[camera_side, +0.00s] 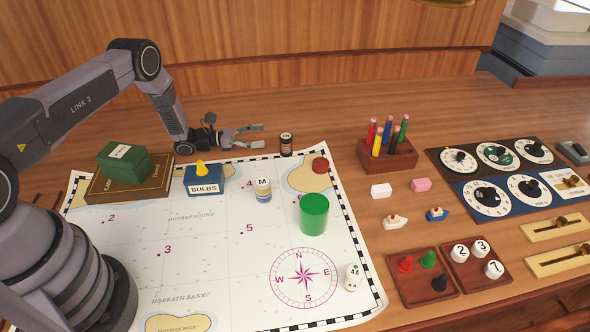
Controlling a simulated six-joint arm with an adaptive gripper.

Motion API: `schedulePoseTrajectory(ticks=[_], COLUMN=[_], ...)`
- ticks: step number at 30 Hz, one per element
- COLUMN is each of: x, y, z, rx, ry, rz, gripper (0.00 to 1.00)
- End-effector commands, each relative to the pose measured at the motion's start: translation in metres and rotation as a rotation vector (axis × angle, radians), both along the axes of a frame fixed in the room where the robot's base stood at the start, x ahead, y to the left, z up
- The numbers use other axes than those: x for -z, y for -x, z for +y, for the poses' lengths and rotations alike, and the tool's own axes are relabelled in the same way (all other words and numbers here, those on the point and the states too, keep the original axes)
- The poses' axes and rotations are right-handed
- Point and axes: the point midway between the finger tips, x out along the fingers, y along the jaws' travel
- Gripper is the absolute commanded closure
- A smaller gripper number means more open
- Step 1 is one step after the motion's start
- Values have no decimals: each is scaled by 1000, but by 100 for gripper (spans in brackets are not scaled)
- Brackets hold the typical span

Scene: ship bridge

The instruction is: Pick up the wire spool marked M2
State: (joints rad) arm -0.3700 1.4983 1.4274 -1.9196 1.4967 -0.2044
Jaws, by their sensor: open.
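My gripper (258,136) is at the back of the chart, pointing right, with its fingers apart and nothing visible between them. A small dark cylinder (286,146) with a pale label band stands upright just right of the fingertips; its marking is too small to read. A short round piece with a white top marked M (263,190) and yellowish and blue bands stands on the chart, nearer the camera than the gripper. I cannot read a 2 on it. I cannot tell for sure which of these is the wire spool marked M2.
A blue BULBS box (205,188) with a yellow piece on top and a green box (124,165) on a brown book stand left. A green cup (313,222), a dark red round piece (320,165) and a white spotted piece (353,277) stand right. A pencil block (388,154) is farther right.

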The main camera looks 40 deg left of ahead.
Motion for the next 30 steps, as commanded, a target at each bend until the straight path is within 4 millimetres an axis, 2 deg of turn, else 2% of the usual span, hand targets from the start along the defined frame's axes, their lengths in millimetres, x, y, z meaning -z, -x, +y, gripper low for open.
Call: schedulePoseTrajectory(ticks=[1, 5, 11, 21, 30], x=[12, 30, 27, 26, 26], y=[0, 0, -11, -45, -50], z=[0, -1, -13, -52, -57], rx=[0, 1, 3, 4, 1], ry=[0, 0, -1, -1, -1], rz=[1, 0, -2, -2, -1], gripper=[31, 31, 31, 31, 31])
